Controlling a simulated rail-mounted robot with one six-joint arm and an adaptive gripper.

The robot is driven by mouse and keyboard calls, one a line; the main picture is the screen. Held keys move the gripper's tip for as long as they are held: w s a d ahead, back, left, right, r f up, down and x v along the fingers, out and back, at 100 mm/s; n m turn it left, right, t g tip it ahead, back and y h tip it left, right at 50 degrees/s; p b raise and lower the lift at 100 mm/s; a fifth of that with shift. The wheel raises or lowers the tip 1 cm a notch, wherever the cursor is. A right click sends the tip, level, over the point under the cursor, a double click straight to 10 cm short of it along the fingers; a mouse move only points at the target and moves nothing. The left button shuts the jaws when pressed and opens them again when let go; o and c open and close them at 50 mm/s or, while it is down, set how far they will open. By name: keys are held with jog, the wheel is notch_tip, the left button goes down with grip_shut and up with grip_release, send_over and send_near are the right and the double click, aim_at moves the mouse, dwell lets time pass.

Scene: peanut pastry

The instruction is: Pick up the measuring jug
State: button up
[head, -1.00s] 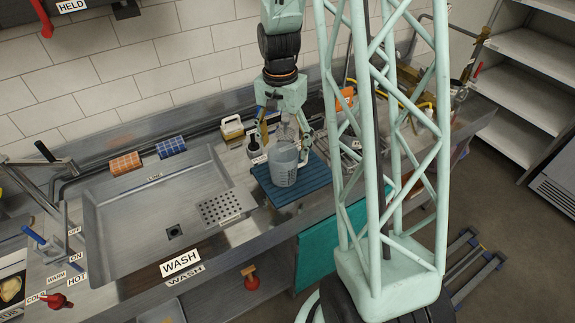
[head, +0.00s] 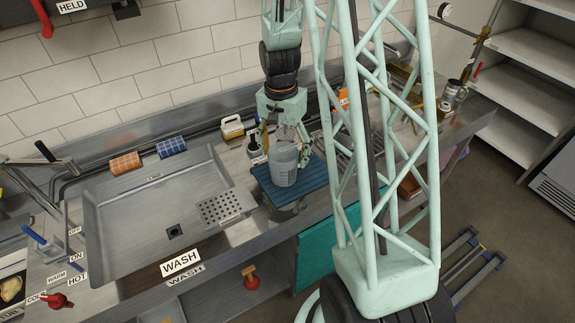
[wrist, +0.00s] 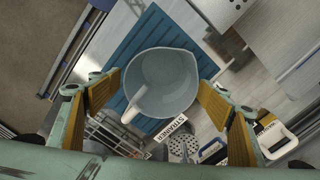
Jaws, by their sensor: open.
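The measuring jug (head: 285,166), a grey translucent vessel, stands upright on a ribbed blue mat (head: 311,178) to the right of the sink. In the wrist view I look down into the open jug (wrist: 172,82), with its handle (wrist: 138,108) toward the lower left. My gripper (wrist: 160,84) is open, with one wooden-faced finger to each side of the jug's rim. No gap or contact at the rim can be judged for sure. In the head view my gripper is close behind and above the jug, partly hidden by it.
The sink (head: 130,205) lies to the left, with a perforated strainer plate (head: 220,207) at its right side. Orange (head: 125,164) and blue (head: 171,147) sponges lie on the back ledge.

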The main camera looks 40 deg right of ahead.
jog(key=c, duration=1.2)
jog(key=shift+o, duration=0.2)
jog(key=shift+r, duration=0.15)
jog(key=shift+r, duration=1.6)
jog(key=shift+c, duration=0.2)
jog(key=s+a+b, duration=0.2)
jog(key=s+a, duration=0.1)
jog(key=s, duration=0.4)
jog(key=s+a+r+b, duration=0.1)
jog(key=s+a+b, duration=0.1)
jog(key=s, duration=0.5)
jog(key=shift+s+a+r, duration=0.15)
jog(key=shift+a+r, duration=0.1)
jog(key=shift+a, duration=0.5)
jog(key=shift+s, duration=0.15)
